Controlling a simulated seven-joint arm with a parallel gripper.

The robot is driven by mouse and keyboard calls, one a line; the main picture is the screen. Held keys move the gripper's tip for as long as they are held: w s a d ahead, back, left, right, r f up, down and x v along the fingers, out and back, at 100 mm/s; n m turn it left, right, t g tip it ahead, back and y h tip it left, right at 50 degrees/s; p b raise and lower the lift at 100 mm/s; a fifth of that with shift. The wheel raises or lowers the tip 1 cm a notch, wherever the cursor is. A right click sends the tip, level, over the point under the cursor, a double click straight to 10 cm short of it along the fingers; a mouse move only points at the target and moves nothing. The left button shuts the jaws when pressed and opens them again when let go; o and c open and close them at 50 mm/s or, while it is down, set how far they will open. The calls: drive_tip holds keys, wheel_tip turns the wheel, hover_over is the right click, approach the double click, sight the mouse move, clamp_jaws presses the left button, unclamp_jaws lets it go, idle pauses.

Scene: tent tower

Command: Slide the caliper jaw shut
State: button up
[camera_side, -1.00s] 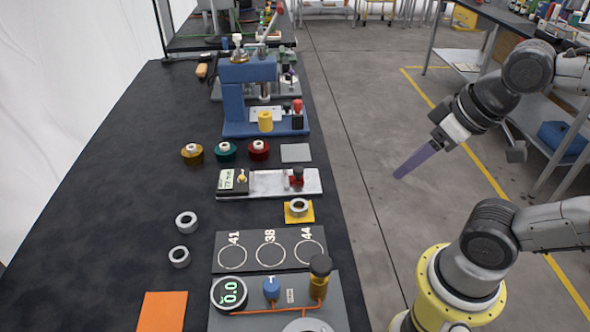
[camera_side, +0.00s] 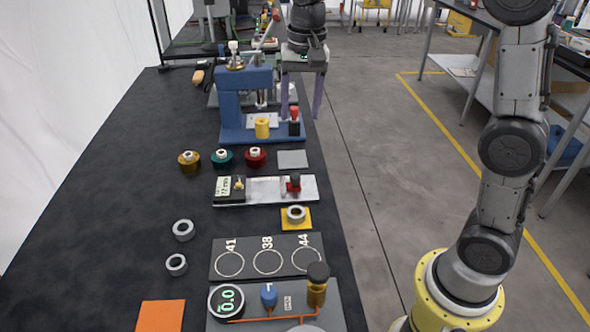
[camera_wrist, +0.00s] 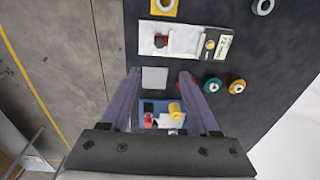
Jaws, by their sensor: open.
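The caliper is a light plate (camera_side: 262,189) on the black table in the side view, with a dark readout (camera_side: 229,188) at its left end. Its jaw with a red block and dark knob (camera_side: 294,183) stands near the right end, apart from the readout. In the wrist view the caliper plate (camera_wrist: 178,28) lies near the top, with the red jaw block (camera_wrist: 161,41) at its left. My gripper (camera_side: 301,112) is open and empty, pointing down by the blue press, away from the caliper. Its two purple fingers also show in the wrist view (camera_wrist: 170,85).
The blue press (camera_side: 232,105) stands behind the caliper. Gold, teal and red spools (camera_side: 222,159) and a grey square (camera_side: 292,159) lie between them. A ring on a yellow pad (camera_side: 296,225) and a board with circles (camera_side: 267,259) are in front.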

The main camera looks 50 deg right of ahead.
sight(294, 175)
drive_tip(key=shift+g, duration=0.4)
drive_tip(key=f, duration=0.5)
drive_tip(key=w+f, duration=0.1)
drive_tip(key=f, duration=1.1)
drive_tip(key=shift+w+f, duration=0.15)
drive_tip(key=shift+w, duration=0.05)
drive_tip(key=shift+a, duration=0.1)
clamp_jaws()
